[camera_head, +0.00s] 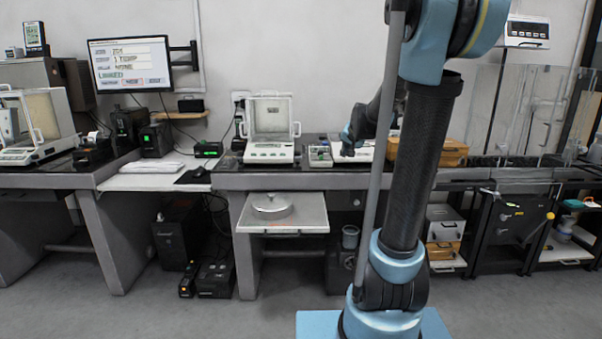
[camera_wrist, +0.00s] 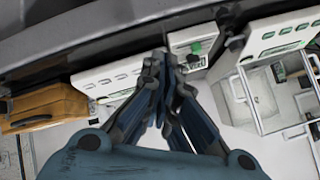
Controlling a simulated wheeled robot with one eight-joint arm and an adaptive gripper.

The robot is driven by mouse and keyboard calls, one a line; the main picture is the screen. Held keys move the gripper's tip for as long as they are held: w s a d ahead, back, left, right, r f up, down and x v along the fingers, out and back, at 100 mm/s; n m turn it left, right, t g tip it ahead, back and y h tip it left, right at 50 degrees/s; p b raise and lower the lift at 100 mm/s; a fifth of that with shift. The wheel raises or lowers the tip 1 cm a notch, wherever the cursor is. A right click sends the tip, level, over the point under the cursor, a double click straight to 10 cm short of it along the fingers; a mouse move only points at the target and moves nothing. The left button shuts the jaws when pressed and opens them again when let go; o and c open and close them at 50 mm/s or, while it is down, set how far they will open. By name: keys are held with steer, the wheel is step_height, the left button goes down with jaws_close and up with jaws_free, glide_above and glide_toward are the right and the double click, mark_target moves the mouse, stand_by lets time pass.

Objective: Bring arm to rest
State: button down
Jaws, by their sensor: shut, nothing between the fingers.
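My arm stands upright right of centre in the head view. My gripper (camera_head: 347,150) is small there, above the middle table (camera_head: 228,181), in front of the white instrument at its back. In the wrist view my gripper (camera_wrist: 160,62) points away from the camera with its fingertips together, and I see nothing held between them. Part of the table behind my arm is hidden in the head view.
A white balance with a clear draft shield (camera_head: 268,150) stands left of my gripper; a wooden box (camera_head: 440,152) stands to the right. A pulled-out shelf (camera_head: 300,222) with a round metal pan (camera_head: 271,205) juts from the table. A monitor (camera_head: 131,64) hangs at left.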

steer(key=s+f+n+g, duration=0.1)
steer(key=s+f, duration=0.4)
steer(key=s, duration=0.8)
steer(key=s+f+n+g, duration=0.2)
steer(key=s+f+g, duration=0.2)
steer(key=s, duration=1)
steer(key=s+f+n+g+h, duration=0.1)
steer(key=s+f+n+g, duration=0.1)
steer(key=s+f, duration=0.5)
steer(key=s, duration=0.6)
steer(key=shift+s+d+f+g, duration=0.25)
steer(key=shift+s+d+g, duration=0.05)
steer(key=shift+d, duration=0.05)
steer(key=shift+w+f, duration=0.2)
steer(key=shift+w, duration=0.3)
